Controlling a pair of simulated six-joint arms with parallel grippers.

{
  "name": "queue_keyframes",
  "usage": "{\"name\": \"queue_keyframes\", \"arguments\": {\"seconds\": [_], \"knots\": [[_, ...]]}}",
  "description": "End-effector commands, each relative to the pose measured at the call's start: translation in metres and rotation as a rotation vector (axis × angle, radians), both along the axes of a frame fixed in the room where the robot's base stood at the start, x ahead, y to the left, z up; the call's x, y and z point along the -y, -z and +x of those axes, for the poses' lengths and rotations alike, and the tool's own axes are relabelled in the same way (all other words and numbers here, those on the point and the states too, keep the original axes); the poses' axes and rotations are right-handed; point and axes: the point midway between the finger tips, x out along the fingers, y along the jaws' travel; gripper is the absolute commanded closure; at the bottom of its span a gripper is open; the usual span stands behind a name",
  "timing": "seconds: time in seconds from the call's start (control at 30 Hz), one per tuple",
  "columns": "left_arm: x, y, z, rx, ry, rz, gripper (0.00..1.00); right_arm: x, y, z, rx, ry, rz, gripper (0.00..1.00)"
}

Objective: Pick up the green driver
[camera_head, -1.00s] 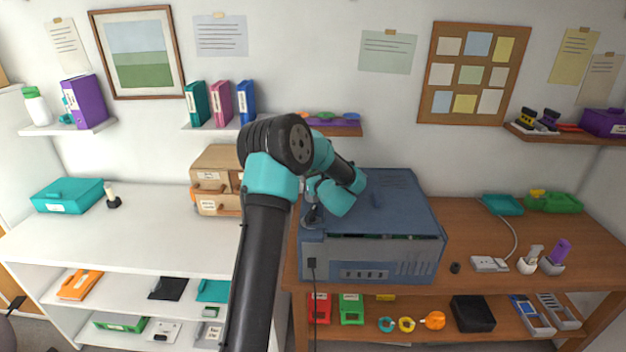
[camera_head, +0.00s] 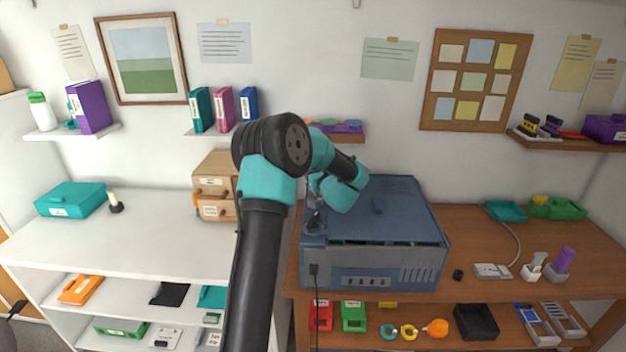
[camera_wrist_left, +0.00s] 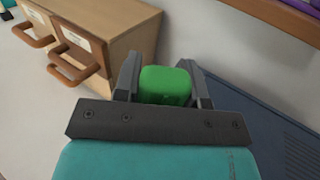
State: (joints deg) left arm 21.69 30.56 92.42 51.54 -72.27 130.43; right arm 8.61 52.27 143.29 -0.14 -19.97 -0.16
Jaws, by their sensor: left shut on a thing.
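A green block-shaped piece (camera_wrist_left: 165,86), which looks like the green driver's handle, sits between the fingers of my left gripper (camera_wrist_left: 160,64) in the left wrist view. The gripper is shut on it. The rest of the driver is hidden behind the gripper's dark palm plate. In the head view my left arm reaches up and over to the left part of the blue case. The green piece cannot be made out there. My right gripper is not in view.
The blue case (camera_head: 395,215) stands on the brown bench beside my left wrist. A wooden drawer box (camera_wrist_left: 100,40) is close to the left of the gripper. A brown wall shelf (camera_head: 350,138) with coloured items is above the case. The white tabletop (camera_head: 140,235) is largely clear.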

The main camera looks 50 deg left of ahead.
Motion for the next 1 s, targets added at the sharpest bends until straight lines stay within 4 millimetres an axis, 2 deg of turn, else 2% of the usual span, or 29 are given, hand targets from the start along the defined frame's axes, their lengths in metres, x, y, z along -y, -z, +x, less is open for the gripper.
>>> {"name": "queue_keyframes", "arguments": {"seconds": [0.03,0.2,0.37,1.0], "knots": [[0.000,-0.012,0.000,0.006,0.000,0.002,0.90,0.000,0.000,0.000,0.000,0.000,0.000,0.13],[0.000,-0.042,0.000,0.004,0.000,0.001,0.90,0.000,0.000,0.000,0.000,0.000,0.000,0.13],[0.000,-0.060,0.000,0.002,0.001,0.000,0.90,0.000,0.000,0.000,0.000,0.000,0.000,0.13],[0.000,-0.064,0.000,0.000,0.001,0.000,0.90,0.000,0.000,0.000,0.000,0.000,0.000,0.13]]}}
